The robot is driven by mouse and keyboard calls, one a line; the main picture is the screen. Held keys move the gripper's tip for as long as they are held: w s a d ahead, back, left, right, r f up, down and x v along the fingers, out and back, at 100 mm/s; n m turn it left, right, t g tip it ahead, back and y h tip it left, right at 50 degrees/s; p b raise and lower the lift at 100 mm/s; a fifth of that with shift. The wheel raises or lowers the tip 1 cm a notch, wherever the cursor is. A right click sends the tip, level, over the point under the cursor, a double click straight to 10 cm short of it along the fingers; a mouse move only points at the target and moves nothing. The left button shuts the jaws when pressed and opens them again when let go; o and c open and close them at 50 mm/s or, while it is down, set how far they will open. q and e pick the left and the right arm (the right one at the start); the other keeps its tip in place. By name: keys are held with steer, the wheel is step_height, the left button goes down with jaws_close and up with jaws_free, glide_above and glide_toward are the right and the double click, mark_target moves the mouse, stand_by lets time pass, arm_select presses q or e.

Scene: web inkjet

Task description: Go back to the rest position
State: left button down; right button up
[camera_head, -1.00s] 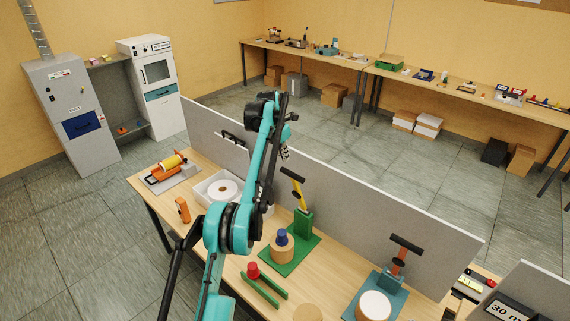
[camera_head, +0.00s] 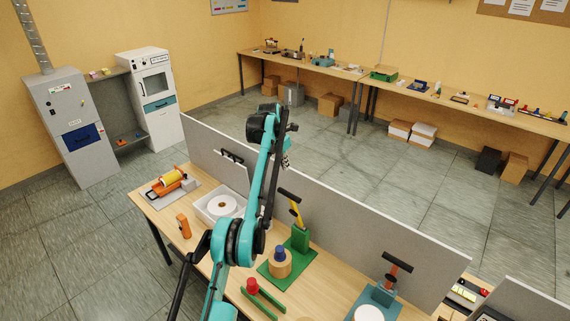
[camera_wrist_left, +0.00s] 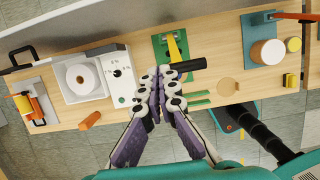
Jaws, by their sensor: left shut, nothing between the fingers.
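My left arm rises in the middle of the head view, teal and black. My left gripper (camera_head: 286,158) hangs at its far end, small and partly hidden by the arm. In the left wrist view my left gripper (camera_wrist_left: 157,90) has its fingers together, with nothing between them. It hangs above the workbench, and its tips overlap a green fixture with a yellow lever (camera_wrist_left: 174,45). I cannot tell the height. My right gripper is not in view.
The workbench (camera_head: 330,288) carries an orange-yellow roller device (camera_head: 170,181), a white tray with a roll (camera_head: 222,206), the green fixture (camera_head: 301,238) and a blue-based press (camera_head: 383,293). A grey partition (camera_head: 340,220) stands along its far edge. Open floor lies beyond.

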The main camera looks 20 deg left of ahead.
arm_select(q)
steer(key=shift+w+f, duration=0.1)
steer(key=s+d+f+m+t+y+b, duration=0.1)
steer(key=s+d+f+m+b, duration=0.25)
steer(key=s+m+b, duration=0.6)
steer(key=s+d+f+m+t+b, duration=0.1)
steer(key=s+d+f+m+b, duration=0.1)
steer(key=s+d+m+b, duration=0.65)
steer(key=s+f+m+t+b, duration=0.1)
steer(key=s+f+m+b, duration=0.6)
steer(key=s+f+b, duration=0.3)
steer(key=s+d+f+m+t+b, duration=0.1)
steer(key=s+f+m+b, duration=0.6)
steer(key=s+f, duration=1.2)
step_height(320, 180, down, 3)
steer(key=b, duration=0.2)
steer(key=shift+s+d+b, duration=0.2)
steer(key=shift+s+b, duration=0.1)
steer(key=shift+b, duration=0.05)
